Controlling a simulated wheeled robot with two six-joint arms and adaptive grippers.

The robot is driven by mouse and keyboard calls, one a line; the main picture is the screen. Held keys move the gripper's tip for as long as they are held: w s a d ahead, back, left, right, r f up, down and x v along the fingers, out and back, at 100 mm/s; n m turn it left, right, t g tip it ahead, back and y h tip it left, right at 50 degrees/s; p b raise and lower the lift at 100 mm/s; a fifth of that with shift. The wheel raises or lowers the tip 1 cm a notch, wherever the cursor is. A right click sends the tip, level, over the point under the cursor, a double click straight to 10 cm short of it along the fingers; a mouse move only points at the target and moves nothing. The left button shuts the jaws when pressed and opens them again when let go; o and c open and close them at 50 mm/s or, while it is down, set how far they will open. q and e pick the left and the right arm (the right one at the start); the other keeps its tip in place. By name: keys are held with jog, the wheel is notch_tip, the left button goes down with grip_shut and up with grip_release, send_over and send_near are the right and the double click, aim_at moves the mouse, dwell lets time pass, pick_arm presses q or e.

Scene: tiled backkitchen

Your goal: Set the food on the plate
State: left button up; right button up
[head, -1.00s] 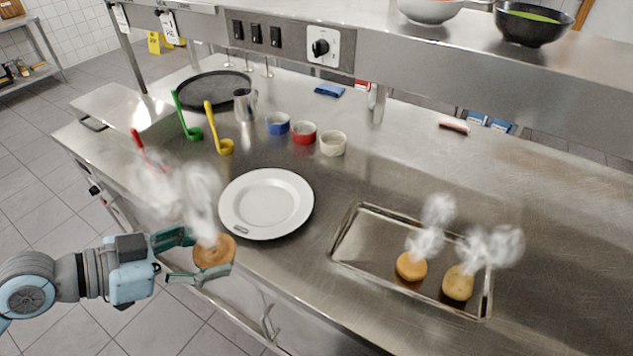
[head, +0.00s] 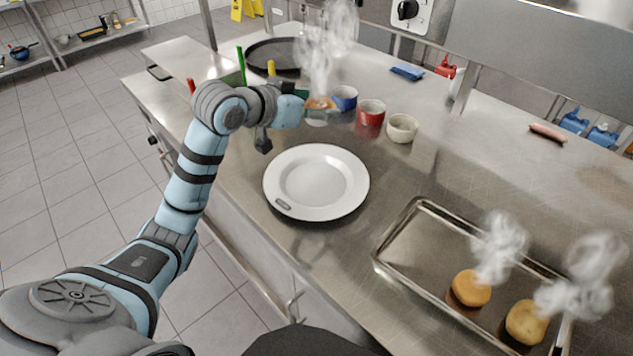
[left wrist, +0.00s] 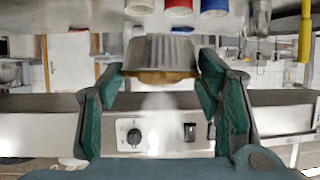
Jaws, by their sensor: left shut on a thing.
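My left gripper (head: 308,108) is shut on a steaming brown pastry (head: 320,102). It holds it beyond the plate's far edge, in front of the blue cup in the picture; its height is hard to tell. In the left wrist view the pastry (left wrist: 160,76) sits between the green fingers, with a grey ridged side and a brown face. The white round plate (head: 316,178) lies empty on the steel counter. Two steaming golden buns, one on the left (head: 471,287) and one on the right (head: 526,322), lie in the metal tray (head: 410,268). My right gripper is not visible.
Blue (head: 344,97), red (head: 371,112) and cream (head: 402,128) cups stand behind the plate. A dark round pan (head: 275,55) and upright ladle handles are at the back left. Bare counter lies between plate and tray.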

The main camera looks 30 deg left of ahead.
aim_at(313, 186)
pick_arm(q)
jog(key=f+b, duration=0.1)
jog(key=f, duration=0.5)
jog(key=f+b, duration=0.1)
jog(key=f, duration=0.5)
jog(key=f+b, duration=0.2)
jog(key=f, duration=0.4)
jog(key=shift+s+a+f, duration=0.2)
jog(key=shift+s+f, duration=0.1)
jog(key=shift+s, duration=0.05)
jog(key=shift+f, duration=0.15)
jog(key=o, duration=0.7)
jog(key=shift+c, duration=0.2)
jog(key=shift+r, duration=0.2)
jog(key=p+v, duration=0.3)
jog(key=v, duration=0.9)
jog(key=shift+p, duration=0.35)
